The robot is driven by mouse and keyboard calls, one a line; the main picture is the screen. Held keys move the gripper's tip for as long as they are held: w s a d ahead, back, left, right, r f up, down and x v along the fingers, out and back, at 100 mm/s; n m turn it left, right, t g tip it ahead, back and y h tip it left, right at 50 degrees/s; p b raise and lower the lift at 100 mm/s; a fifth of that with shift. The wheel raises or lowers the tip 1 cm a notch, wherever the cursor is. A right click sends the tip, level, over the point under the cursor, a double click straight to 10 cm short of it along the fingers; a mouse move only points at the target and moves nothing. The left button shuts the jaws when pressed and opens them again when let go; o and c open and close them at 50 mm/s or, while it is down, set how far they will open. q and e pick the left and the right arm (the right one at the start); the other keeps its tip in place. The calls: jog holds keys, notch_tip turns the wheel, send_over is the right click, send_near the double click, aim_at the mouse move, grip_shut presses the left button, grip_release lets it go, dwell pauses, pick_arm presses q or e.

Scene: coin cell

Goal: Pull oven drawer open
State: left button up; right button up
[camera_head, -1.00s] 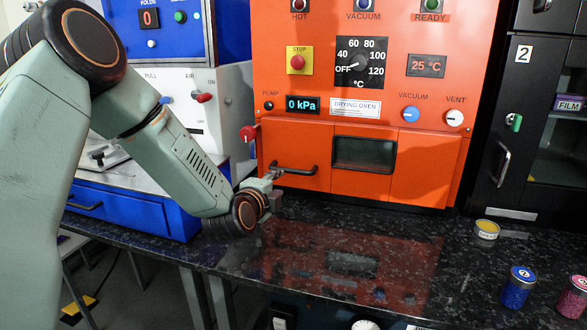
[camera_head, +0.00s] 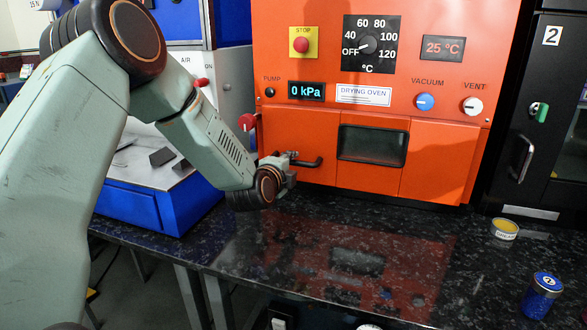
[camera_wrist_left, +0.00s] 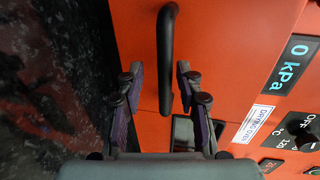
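The orange drying oven (camera_head: 455,160) stands on the bench, its lower front flush, with a dark window (camera_head: 372,145). A black bar handle (camera_head: 310,163) sits at the left of this lower front; it also shows in the left wrist view (camera_wrist_left: 166,45). My left gripper (camera_head: 289,165) is at the handle's left end. In the left wrist view the gripper (camera_wrist_left: 160,70) is open, with the handle between its two separated purple-padded fingers and gaps visible on both sides. My right gripper is not in view.
A blue unit (camera_head: 165,205) stands left of the oven. The dark speckled bench (camera_head: 260,235) is clear in front of the oven. A yellow-topped tin (camera_head: 504,229) and a blue jar (camera_head: 542,296) stand at the right, before a black cabinet (camera_head: 530,110).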

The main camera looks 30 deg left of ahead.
pick_arm(q)
jog(key=shift+w, duration=0.4)
jog(key=shift+d+r, duration=0.1)
jog(key=shift+r, duration=0.25)
jog(key=shift+w+a+f, duration=0.25)
jog(key=shift+w+f, duration=0.1)
jog(key=shift+w, duration=0.1)
jog(key=shift+s+d+r, duration=0.15)
jog(key=shift+s+r, duration=0.1)
jog(key=c, duration=0.4)
jog(key=shift+w+f, duration=0.1)
grip_shut()
